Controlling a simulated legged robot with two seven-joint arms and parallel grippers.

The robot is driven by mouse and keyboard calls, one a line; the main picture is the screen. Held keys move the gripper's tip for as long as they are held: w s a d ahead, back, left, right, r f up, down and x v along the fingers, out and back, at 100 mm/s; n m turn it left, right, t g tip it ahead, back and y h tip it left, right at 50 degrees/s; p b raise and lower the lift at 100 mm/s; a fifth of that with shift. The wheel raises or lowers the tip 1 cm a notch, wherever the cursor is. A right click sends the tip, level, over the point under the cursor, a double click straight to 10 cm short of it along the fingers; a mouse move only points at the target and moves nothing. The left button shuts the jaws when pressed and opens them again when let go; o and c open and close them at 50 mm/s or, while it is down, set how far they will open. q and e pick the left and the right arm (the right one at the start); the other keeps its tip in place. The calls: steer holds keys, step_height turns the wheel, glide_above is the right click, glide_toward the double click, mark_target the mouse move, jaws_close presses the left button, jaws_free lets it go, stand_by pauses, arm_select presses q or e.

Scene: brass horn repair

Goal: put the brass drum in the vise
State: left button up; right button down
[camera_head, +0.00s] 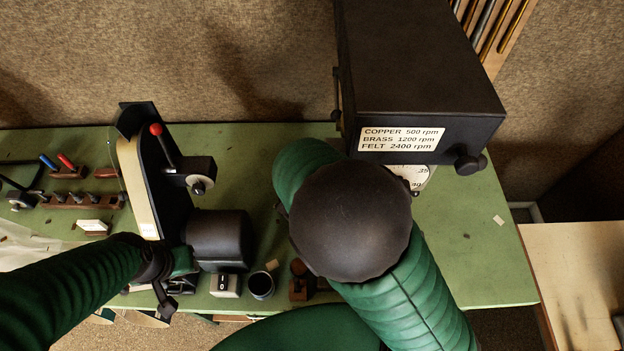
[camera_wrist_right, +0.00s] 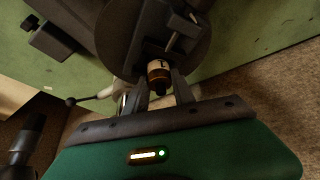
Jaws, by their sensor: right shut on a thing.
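In the right wrist view, my right gripper (camera_wrist_right: 161,94) is shut on a small brass-brown drum (camera_wrist_right: 158,76) with a pale marked label. The drum sits between the fingertips, right by a large dark grey metal body (camera_wrist_right: 120,35) with a rounded face, which may be the vise. I cannot tell whether the drum touches it or sits inside it. In the head view my right arm hides its own gripper. My left gripper (camera_head: 164,292) is low by the bench's front edge, near the belt machine; its finger gap is unclear.
The green bench (camera_head: 465,255) holds a belt machine (camera_head: 143,185) with a red-knobbed lever, a black cup (camera_head: 261,286) and a switch box (camera_head: 225,285). A dark box (camera_head: 420,75) with a speed label stands at the back. The bench's right end is mostly clear.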

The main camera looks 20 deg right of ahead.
steer(key=shift+s+a+r, duration=0.1)
steer(key=shift+s+r, duration=0.1)
steer(key=shift+s, duration=0.1)
steer(key=c, duration=1.3)
jaws_free()
steer(key=shift+a, duration=0.25)
steer(key=o, duration=0.3)
steer(key=shift+w+d+f, duration=0.1)
steer(key=shift+w, duration=0.1)
steer(key=shift+o, duration=0.2)
steer(key=shift+d, duration=0.2)
